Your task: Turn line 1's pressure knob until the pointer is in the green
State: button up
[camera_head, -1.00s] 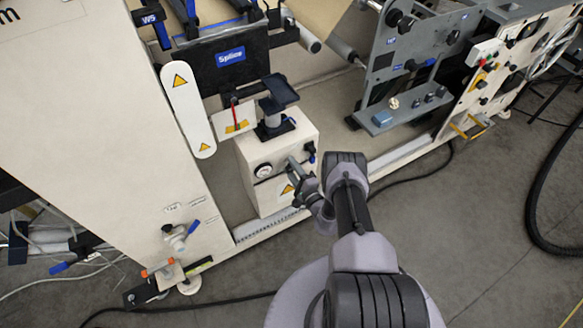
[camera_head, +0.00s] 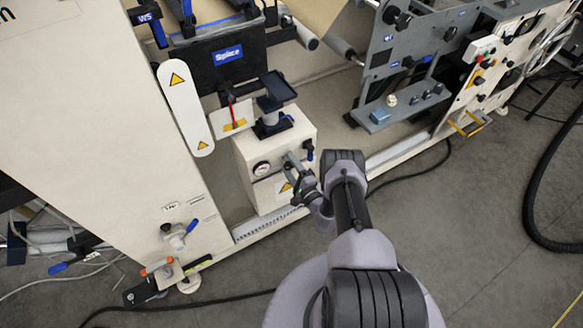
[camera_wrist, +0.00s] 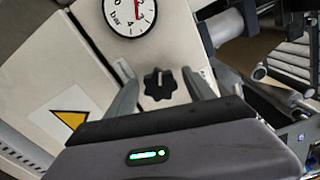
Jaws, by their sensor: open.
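A black pressure knob (camera_wrist: 158,85) sits on the front of a cream box in the wrist view. Its grip bar stands roughly upright in the picture. My gripper (camera_wrist: 161,74) is open, with one finger to each side of the knob; I cannot tell how far the fingertips are from the panel. A round white gauge marked bar (camera_wrist: 124,24) is above and left of the knob, cut off by the picture's top edge. Red shows on its dial; no green can be made out. In the head view the gauge (camera_head: 262,168) is left of my gripper (camera_head: 291,160), which hides the knob.
The cream box (camera_head: 245,153) carries a black post with a flat top (camera_head: 277,90). A small black handle (camera_head: 309,149) is on its right edge. A yellow warning triangle (camera_wrist: 71,119) is below left of the knob. A grey machine panel (camera_head: 412,45) stands to the right.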

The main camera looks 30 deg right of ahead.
jog(key=s+p, duration=0.5)
jog(key=s, duration=1.2)
jog(key=shift+s+d, duration=0.25)
jog(key=shift+d, duration=0.05)
jog(key=w+a+r+n+g+y, duration=0.2)
jog(key=w+a+r+n+y, duration=0.15)
jog(key=r, duration=0.45)
jog(key=w+a+r+n+g+y, duration=0.2)
jog(key=w+r+y, duration=0.25)
jog(key=r, duration=0.35)
jog(key=w+a+r+n+g+y, duration=0.2)
jog(key=w+r+n+y, duration=0.15)
jog(key=r, duration=0.45)
jog(key=s+a+r+n+g+y, duration=0.2)
jog(key=s+a+r+n+g, duration=0.2)
jog(key=a+r+g, duration=0.7)
jog(key=s+a+r+n+t+h, duration=0.2)
jog(key=s+r+h, duration=1)
jog(key=s+r, duration=0.6)
jog(key=s+n+t, duration=0.1)
jog(key=s+t, duration=0.1)
jog(key=s, duration=0.1)
jog(key=shift+a+r+t, duration=0.15)
jog(key=shift+a+t, duration=0.05)
jog(key=shift+t, duration=0.2)
